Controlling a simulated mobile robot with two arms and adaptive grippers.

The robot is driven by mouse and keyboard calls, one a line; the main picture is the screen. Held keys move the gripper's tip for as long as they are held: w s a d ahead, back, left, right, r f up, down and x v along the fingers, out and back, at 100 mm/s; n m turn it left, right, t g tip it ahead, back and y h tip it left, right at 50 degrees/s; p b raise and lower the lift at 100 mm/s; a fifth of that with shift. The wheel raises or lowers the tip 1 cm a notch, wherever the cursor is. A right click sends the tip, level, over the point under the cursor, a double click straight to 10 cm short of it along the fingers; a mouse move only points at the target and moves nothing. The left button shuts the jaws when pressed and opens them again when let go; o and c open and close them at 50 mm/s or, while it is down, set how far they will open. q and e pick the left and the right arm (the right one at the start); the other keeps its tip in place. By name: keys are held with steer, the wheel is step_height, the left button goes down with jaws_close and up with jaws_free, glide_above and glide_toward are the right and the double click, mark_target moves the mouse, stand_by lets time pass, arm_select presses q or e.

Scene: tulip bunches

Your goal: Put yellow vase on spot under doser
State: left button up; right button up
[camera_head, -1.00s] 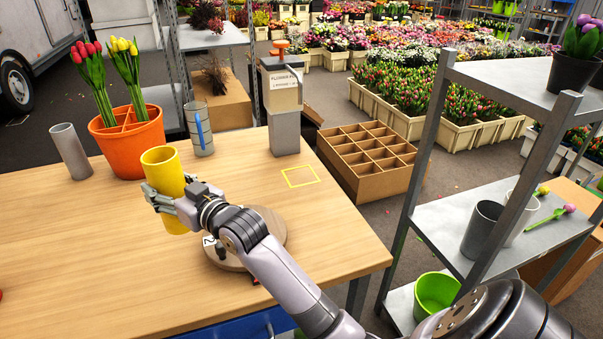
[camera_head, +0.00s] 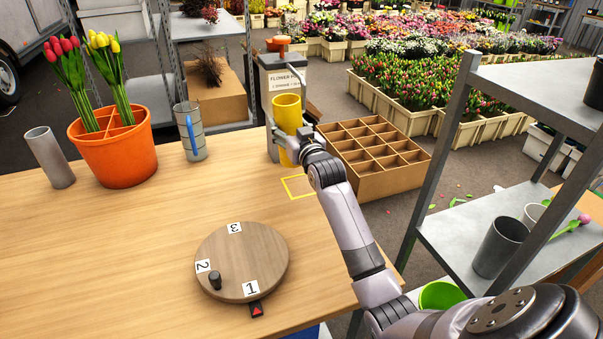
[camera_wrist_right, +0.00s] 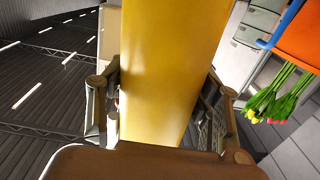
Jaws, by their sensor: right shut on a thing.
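The yellow vase (camera_head: 287,116) is upright in my right gripper (camera_head: 293,140), in front of the doser (camera_head: 283,77) at the back of the table. It covers part of the doser's front. In the right wrist view the yellow vase (camera_wrist_right: 170,70) fills the middle, with the fingers of my right gripper (camera_wrist_right: 160,105) closed on both sides. The yellow square outline, the spot (camera_head: 299,187), lies on the table in front of the doser, below and slightly right of the vase. The vase appears raised; its exact height is unclear. My left gripper is not in view.
A round numbered wooden disc (camera_head: 241,262) lies at the table front. An orange pot of tulips (camera_head: 118,155), a grey vase (camera_head: 49,157) and a grey cup with a blue part (camera_head: 190,131) stand left. A cardboard divider box (camera_head: 375,180) and shelf (camera_head: 440,230) are right.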

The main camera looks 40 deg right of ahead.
steer(key=shift+m+h, duration=0.4)
steer(key=d+f, duration=0.1)
steer(key=f, duration=0.1)
steer(key=s+d+f, duration=0.1)
steer(key=d+f, duration=0.3)
steer(key=shift+s+f, duration=0.2)
steer(key=shift+s, duration=0.05)
jaws_close()
steer(key=shift+a+f, duration=0.2)
steer(key=shift+f, duration=0.35)
steer(key=shift+a+f, duration=0.15)
steer(key=shift+f, duration=0.4)
steer(key=shift+w+a+f, duration=0.15)
steer(key=shift+a+f, duration=0.1)
steer(key=shift+f+b, duration=0.25)
steer(key=shift+b, duration=0.05)
steer(key=o, duration=1.7)
jaws_free()
steer(key=shift+a+f, duration=0.1)
steer(key=shift+f, duration=0.05)
steer(key=shift+r, duration=0.3)
steer(key=v, duration=1.2)
steer(key=shift+r, duration=0.15)
